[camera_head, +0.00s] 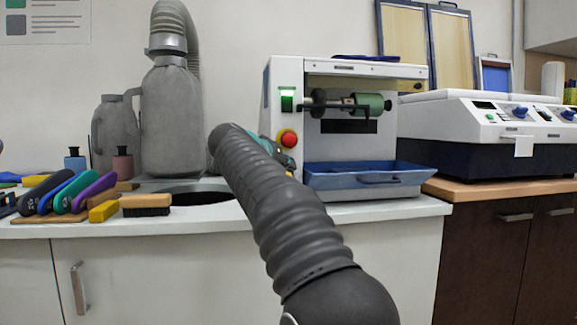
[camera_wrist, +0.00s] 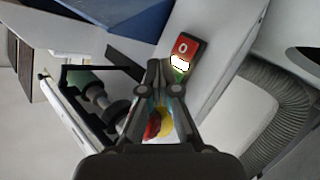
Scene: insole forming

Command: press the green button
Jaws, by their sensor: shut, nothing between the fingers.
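The green button (camera_head: 288,93) is the brightly lit part of a small switch on the white machine's left front panel. In the wrist view the switch shows a red part marked O (camera_wrist: 186,47), with a white glare and the green button (camera_wrist: 179,75) below it, partly covered by a fingertip. My gripper (camera_wrist: 164,76) is shut and empty, its fingertips overlapping the switch's lower edge in that view. I cannot tell whether they touch it. In the head view my arm hides the fingers.
A red emergency knob (camera_head: 288,138) sits below the switch; its red and yellow (camera_wrist: 154,123) show between my fingers. The machine has a green roller (camera_head: 368,105) and a blue tray (camera_head: 370,178). Brushes and colored tools lie on the counter (camera_head: 400,209) at left.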

